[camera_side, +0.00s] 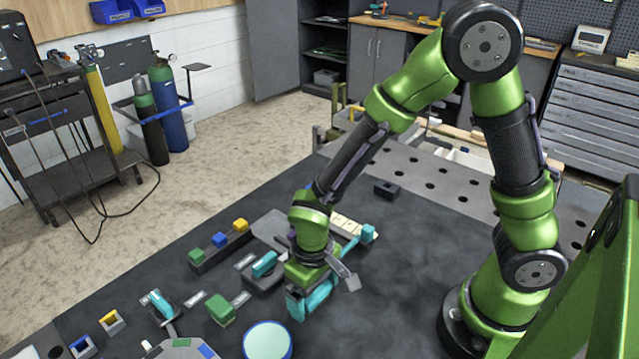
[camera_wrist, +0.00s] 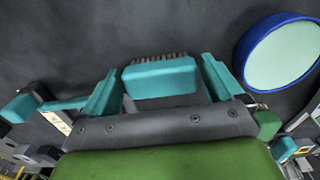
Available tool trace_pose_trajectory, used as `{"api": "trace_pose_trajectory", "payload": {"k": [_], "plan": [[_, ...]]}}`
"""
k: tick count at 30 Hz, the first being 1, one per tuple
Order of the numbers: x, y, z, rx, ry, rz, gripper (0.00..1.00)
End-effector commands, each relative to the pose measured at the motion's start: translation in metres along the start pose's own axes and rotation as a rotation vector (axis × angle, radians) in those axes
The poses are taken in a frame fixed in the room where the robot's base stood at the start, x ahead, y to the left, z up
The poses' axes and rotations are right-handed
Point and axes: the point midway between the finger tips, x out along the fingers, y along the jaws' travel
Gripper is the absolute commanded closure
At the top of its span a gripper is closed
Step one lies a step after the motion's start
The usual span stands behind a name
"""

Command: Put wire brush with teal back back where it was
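The teal-backed wire brush (camera_wrist: 160,78) is between the two teal fingers of my gripper (camera_wrist: 161,72) in the wrist view, its bristles showing along the far edge. The fingers lie close along both ends of the brush; I cannot tell whether they press on it. In the side view, my gripper (camera_side: 312,294) is low over the dark work mat, just behind and right of the round disc. Teal shows there at its tip, but brush and fingers cannot be told apart.
A blue-rimmed round disc (camera_side: 268,341) is at the front; it also shows in the wrist view (camera_wrist: 285,52). A holder with green, blue and yellow blocks (camera_side: 220,240), a teal block (camera_side: 264,263) and a green block (camera_side: 221,308) are left. The mat at right (camera_side: 400,275) is clear.

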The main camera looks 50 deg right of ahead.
Motion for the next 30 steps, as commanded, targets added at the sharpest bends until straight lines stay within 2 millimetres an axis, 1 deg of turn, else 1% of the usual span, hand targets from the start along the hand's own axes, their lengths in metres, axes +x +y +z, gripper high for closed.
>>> {"api": "trace_pose_trajectory", "payload": {"k": [7, 11, 14, 21, 24, 27, 30], "plan": [[-0.001, 0.0, 0.0, 0.0, 0.0, 0.0, 0.0], [-0.009, 0.0, -0.001, -0.001, 0.004, -0.002, 0.0], [-0.024, -0.001, -0.002, 0.0, 0.007, -0.003, 0.0], [-0.077, -0.001, -0.002, 0.001, 0.007, -0.004, 0.0], [-0.096, 0.0, -0.001, 0.0, 0.007, -0.003, 0.0], [-0.11, 0.0, -0.001, -0.002, 0.004, -0.001, 0.0], [-0.119, 0.0, -0.001, 0.0, 0.002, -0.001, 0.0]]}}
